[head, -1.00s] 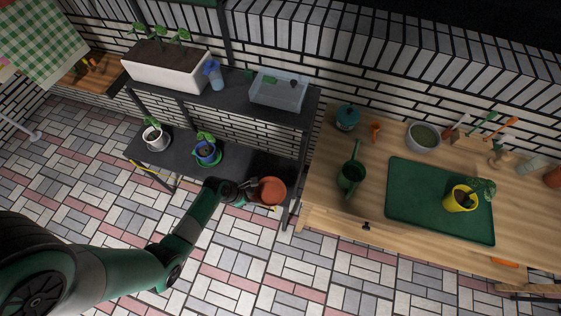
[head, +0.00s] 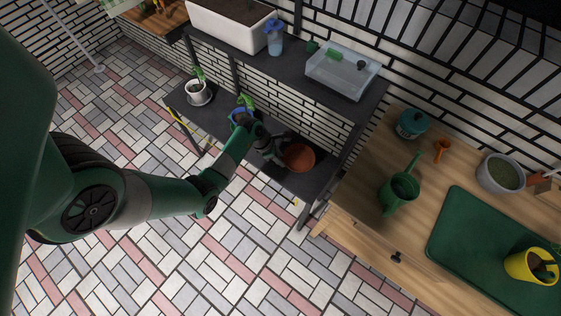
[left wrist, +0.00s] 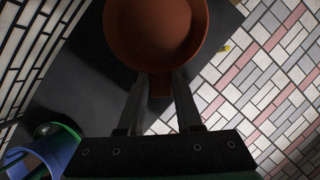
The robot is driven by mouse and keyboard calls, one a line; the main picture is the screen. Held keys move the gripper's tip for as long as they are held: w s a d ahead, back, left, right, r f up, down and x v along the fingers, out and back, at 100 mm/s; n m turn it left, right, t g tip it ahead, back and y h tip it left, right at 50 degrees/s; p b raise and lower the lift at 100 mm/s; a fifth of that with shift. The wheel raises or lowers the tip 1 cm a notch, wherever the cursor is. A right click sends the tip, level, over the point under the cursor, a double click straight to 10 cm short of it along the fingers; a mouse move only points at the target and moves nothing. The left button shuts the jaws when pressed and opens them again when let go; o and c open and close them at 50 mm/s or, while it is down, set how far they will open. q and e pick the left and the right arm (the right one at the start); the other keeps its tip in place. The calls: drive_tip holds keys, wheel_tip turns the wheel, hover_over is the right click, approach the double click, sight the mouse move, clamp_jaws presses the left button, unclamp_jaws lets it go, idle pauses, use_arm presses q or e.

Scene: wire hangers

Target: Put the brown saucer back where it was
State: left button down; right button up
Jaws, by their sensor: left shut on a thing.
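The brown saucer (head: 298,157) is a round terracotta dish. In the head view it is at the right end of the lower dark shelf (head: 268,171); I cannot tell whether it touches the shelf. It also fills the top middle of the left wrist view (left wrist: 155,30). My left gripper (head: 281,156) is shut on the saucer's near side, and both fingers show in the left wrist view (left wrist: 160,88). The fingers hide part of its rim. My right gripper is not in view.
A blue pot with a plant (head: 241,119) stands left of the saucer on the lower shelf, with a white pot (head: 199,92) farther left. The upper shelf (head: 290,67) overhangs behind, carrying a clear bin (head: 343,72). The wooden workbench (head: 363,190) is to the right.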

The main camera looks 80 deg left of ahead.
use_arm(q)
drive_tip(key=shift+w+a+f+b, duration=0.1)
drive_tip(key=shift+a+f+b, duration=0.1)
drive_tip(key=shift+a+f, duration=0.3)
drive_tip(key=shift+a+f+b, duration=0.15)
drive_tip(key=shift+f+b, duration=0.05)
drive_tip(key=shift+f, duration=0.45)
drive_tip(key=shift+w+a+f, duration=0.15)
drive_tip(key=shift+a+f, duration=0.1)
drive_tip(key=shift+a, duration=0.1)
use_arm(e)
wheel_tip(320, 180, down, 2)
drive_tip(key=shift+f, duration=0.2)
use_arm(q)
drive_tip(key=f+b, duration=0.2)
drive_tip(key=f, duration=0.1)
drive_tip(key=shift+a+f+b, duration=0.2)
drive_tip(key=shift+f+b, duration=0.1)
drive_tip(key=shift+b, duration=0.05)
drive_tip(key=shift+r, duration=0.1)
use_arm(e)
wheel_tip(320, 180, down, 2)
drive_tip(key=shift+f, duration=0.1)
use_arm(q)
drive_tip(key=c, duration=0.6)
unclamp_jaws()
